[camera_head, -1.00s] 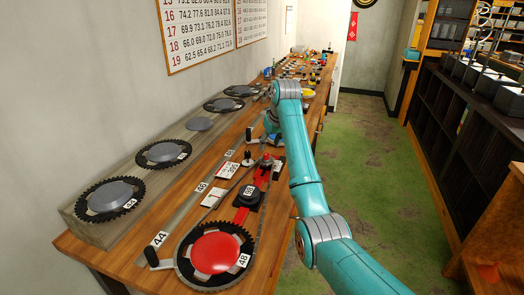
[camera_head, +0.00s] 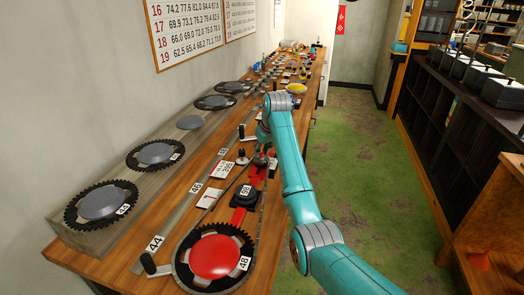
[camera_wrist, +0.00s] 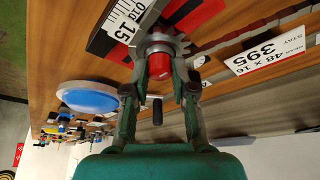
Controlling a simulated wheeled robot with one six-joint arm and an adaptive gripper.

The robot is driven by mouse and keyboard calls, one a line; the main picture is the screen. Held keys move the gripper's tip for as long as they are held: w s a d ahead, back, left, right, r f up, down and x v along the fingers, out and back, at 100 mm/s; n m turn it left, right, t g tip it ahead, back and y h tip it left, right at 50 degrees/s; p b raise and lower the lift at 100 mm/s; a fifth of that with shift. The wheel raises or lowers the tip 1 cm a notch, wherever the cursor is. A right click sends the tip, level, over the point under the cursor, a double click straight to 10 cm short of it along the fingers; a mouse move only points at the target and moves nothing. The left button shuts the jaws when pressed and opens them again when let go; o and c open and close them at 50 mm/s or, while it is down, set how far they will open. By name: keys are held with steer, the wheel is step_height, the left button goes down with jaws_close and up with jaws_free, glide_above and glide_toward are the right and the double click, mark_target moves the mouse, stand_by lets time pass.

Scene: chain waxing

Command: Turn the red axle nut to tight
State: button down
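The red axle nut (camera_wrist: 159,67) stands on a grey toothed sprocket (camera_wrist: 158,43) in the wrist view. My gripper (camera_wrist: 161,72) has one finger on each side of the nut, very close to it; whether the pads touch it cannot be made out. In the head view my gripper (camera_head: 262,152) is low over the far end of the red chain stand, and it mostly hides the nut there. The large black chainring with a red centre (camera_head: 215,257) and its crank lies at the near end.
A white card reading 395 (camera_wrist: 270,50) lies beside the nut, and a blue round dish (camera_wrist: 88,97) is on the other side. Several chainrings line the ledge by the wall. Small items crowd the far bench. The green floor (camera_head: 370,190) is clear.

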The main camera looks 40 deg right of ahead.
steer(key=shift+m, duration=0.3)
steer(key=m+h, duration=0.1)
steer(key=m, duration=0.1)
steer(key=m+h, duration=0.1)
steer(key=m, duration=0.1)
steer(key=shift+w+a+m+g, duration=0.1)
steer(key=shift+a+m+g, duration=0.1)
steer(key=shift+m+g, duration=0.1)
steer(key=m, duration=0.2)
steer(key=m+g+h, duration=0.1)
steer(key=m, duration=0.2)
steer(key=shift+w+a+m+g, duration=0.1)
steer(key=shift+m+g, duration=0.2)
steer(key=m+g, duration=0.1)
steer(key=m, duration=0.3)
steer(key=shift+w+g+h, duration=0.1)
steer(key=shift+g+h, duration=0.3)
steer(key=m, duration=0.2)
steer(key=m+g, duration=0.1)
steer(key=m, duration=0.2)
steer(key=shift+w+g, duration=0.15)
steer(key=shift+g, duration=0.15)
steer(key=shift+m, duration=0.3)
steer(key=c, duration=0.9)
jaws_free()
steer(key=shift+c, duration=0.2)
